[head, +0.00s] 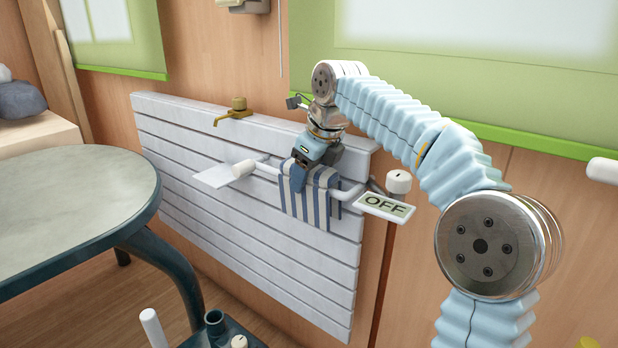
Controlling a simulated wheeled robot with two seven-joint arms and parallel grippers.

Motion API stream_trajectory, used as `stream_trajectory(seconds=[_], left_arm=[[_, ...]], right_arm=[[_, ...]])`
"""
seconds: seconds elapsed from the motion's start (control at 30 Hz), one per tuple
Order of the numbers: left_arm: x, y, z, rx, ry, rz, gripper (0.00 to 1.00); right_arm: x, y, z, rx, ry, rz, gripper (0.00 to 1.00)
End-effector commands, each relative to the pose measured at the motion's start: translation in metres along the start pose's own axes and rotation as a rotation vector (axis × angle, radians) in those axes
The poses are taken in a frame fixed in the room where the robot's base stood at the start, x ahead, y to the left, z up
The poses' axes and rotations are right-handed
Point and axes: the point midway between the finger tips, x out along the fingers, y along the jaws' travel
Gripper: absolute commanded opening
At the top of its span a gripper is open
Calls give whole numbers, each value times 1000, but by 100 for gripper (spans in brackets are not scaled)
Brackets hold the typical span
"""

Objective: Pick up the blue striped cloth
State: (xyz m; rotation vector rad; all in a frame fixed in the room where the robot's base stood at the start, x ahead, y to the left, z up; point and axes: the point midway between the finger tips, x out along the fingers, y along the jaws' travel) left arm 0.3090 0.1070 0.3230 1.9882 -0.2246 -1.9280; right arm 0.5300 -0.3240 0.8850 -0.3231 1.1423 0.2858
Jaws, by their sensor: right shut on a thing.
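The blue and white striped cloth (321,202) hangs over a white rail (267,170) on the front of a white slatted radiator (200,150), in the middle of the head view. My right gripper (300,176) reaches down from above and is shut on the cloth at its upper left part. The cloth still lies against the rail and drapes down in front of the slats. The fingertips are partly hidden by the cloth and the gripper body. My left gripper is not in view.
A sign reading OFF (384,207) and a white knob (398,181) are right of the cloth. A brass tap-like piece (232,111) sits on the radiator's top. A round grey-green table (70,205) stands at left. Green blinds (450,70) cover the windows behind.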

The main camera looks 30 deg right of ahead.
Motion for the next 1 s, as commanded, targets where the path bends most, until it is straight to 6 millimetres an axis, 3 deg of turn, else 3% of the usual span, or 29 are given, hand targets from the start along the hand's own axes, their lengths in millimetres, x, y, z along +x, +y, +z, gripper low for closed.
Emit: stream_trajectory(seconds=[0.17,0.53,0.77,1.0], left_arm=[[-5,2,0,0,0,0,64],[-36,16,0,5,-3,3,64],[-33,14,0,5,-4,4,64],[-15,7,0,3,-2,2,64]], right_arm=[[-18,6,8,-1,-4,-2,14],[-92,-2,39,0,-4,-2,14],[-110,-5,46,0,-4,-2,14],[-112,54,46,-8,-4,0,14]])
